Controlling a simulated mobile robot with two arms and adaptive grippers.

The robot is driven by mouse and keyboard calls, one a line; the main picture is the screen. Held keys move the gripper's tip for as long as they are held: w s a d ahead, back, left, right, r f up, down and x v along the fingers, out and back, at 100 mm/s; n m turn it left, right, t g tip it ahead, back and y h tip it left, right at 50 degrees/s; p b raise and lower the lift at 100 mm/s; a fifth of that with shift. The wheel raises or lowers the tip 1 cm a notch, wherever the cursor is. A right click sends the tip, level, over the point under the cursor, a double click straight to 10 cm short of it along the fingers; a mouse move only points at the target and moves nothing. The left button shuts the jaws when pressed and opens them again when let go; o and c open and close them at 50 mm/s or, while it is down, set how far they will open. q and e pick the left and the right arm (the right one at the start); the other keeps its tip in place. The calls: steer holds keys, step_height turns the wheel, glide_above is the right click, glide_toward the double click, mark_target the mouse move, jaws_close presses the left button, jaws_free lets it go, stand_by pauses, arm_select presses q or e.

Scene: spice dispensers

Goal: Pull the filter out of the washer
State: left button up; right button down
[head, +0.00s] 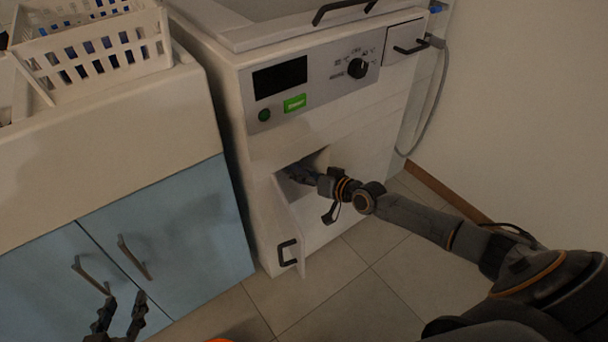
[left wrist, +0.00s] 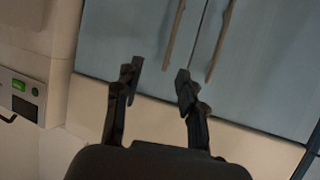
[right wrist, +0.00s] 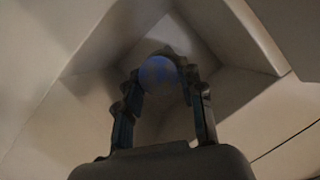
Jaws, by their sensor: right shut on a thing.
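The white washer (head: 340,135) stands in the middle of the head view. Its small lower door (head: 290,225) hangs open, with a dark handle. My right gripper (head: 295,172) reaches into the square opening behind that door. In the right wrist view a round blue filter (right wrist: 158,73) sits at the back of the recess, between the fingertips of my right gripper (right wrist: 160,80), which is shut on it. In the head view the filter is hidden. My left gripper (head: 120,312) is open and empty in front of the blue cabinet; it also shows in the left wrist view (left wrist: 157,76).
A blue cabinet (head: 185,220) with two bar handles stands left of the washer. A white basket (head: 95,50) sits on the counter above it. A wall (head: 535,110) bounds the right side. The tiled floor (head: 330,285) before the washer is clear.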

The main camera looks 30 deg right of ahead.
arm_select(q)
steer(key=shift+s+a+f+g+y+p, duration=0.15)
steer(key=shift+s+a+f+g+p, duration=0.1)
steer(key=shift+s+f+g, duration=0.3)
steer(key=shift+s+a+f+g+y+p, duration=0.1)
steer(key=shift+s+a+f+g+y, duration=0.15)
steer(key=shift+s+f+g, duration=0.3)
steer(key=shift+s+a+f+g+y+p, duration=0.1)
steer(key=shift+s+a+f+g+p, duration=0.2)
steer(key=shift+f, duration=0.35)
arm_select(e)
steer(key=shift+s+d, duration=0.15)
steer(key=shift+s, duration=0.9)
arm_select(q)
steer(key=shift+s, duration=0.2)
steer(key=shift+s+a+f+g, duration=0.2)
steer(key=shift+s+f+g, duration=0.45)
steer(key=shift+s, duration=0.1)
arm_select(e)
steer(key=shift+s+d, duration=0.1)
steer(key=shift+s, duration=0.3)
arm_select(q)
steer(key=shift+s, duration=0.1)
